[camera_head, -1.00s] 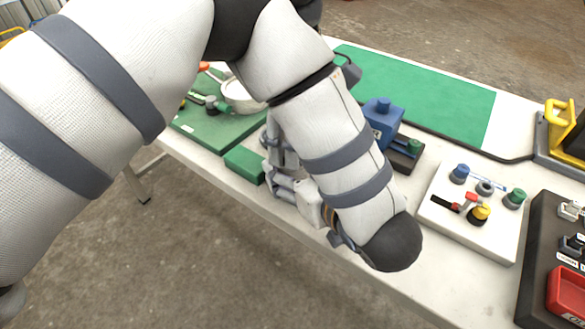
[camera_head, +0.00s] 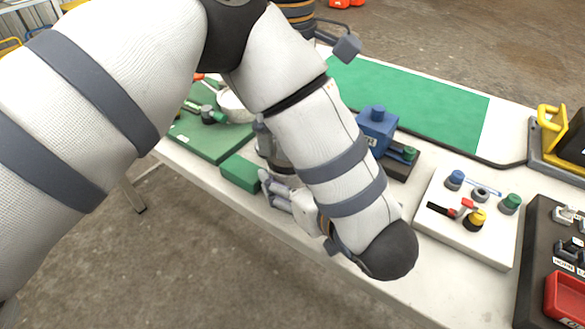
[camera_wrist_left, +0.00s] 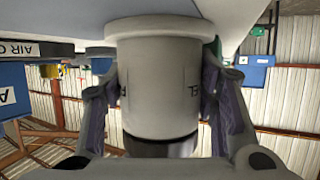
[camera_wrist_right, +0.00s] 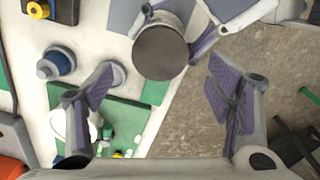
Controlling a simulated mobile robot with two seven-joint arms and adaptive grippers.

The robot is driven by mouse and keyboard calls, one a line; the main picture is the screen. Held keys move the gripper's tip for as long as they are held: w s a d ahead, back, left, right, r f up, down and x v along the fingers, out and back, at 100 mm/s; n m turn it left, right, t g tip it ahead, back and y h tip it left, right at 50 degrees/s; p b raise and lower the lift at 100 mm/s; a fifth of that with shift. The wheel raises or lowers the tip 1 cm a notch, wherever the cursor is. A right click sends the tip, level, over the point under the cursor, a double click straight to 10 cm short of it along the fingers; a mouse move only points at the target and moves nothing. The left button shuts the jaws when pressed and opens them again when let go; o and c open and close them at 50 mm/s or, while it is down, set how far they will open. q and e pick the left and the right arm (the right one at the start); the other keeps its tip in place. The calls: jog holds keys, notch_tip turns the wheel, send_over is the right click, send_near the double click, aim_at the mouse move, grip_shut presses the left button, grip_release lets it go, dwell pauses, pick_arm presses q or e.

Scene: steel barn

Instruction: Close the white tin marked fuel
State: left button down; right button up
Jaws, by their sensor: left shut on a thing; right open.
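The white tin (camera_wrist_left: 160,85) stands between the fingers of my left gripper (camera_wrist_left: 165,105), which is shut on its sides. Parts of its lettering show beside the pads. In this upside-down view its base is at the table and a dark band is at its top end. The right wrist view shows a round dark top (camera_wrist_right: 160,52) on it; I cannot tell how firmly it sits. My right gripper (camera_wrist_right: 163,95) is open, with the dark top just beyond and between its fingers. In the head view my left gripper (camera_head: 280,190) is at the table's front edge and my arm mostly hides the tin.
A green block (camera_head: 240,173) lies left of the left gripper. A blue box (camera_head: 377,130) stands behind my arm. A white board with knobs (camera_head: 435,240) and a black tray (camera_head: 535,235) with a red bin are to the right. A green mat (camera_head: 425,100) lies clear behind.

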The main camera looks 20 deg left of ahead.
aim_at(288, 175)
notch_tip(288, 175, up, 2)
jog(key=n, duration=0.4)
jog(key=shift+a+r, duration=0.1)
jog(key=shift+r, duration=0.15)
jog(key=shift+c, duration=0.4)
jog(key=shift+r+n, duration=0.45)
jog(key=shift+n, duration=0.25)
notch_tip(288, 175, down, 8)
jog(key=shift+f, duration=0.1)
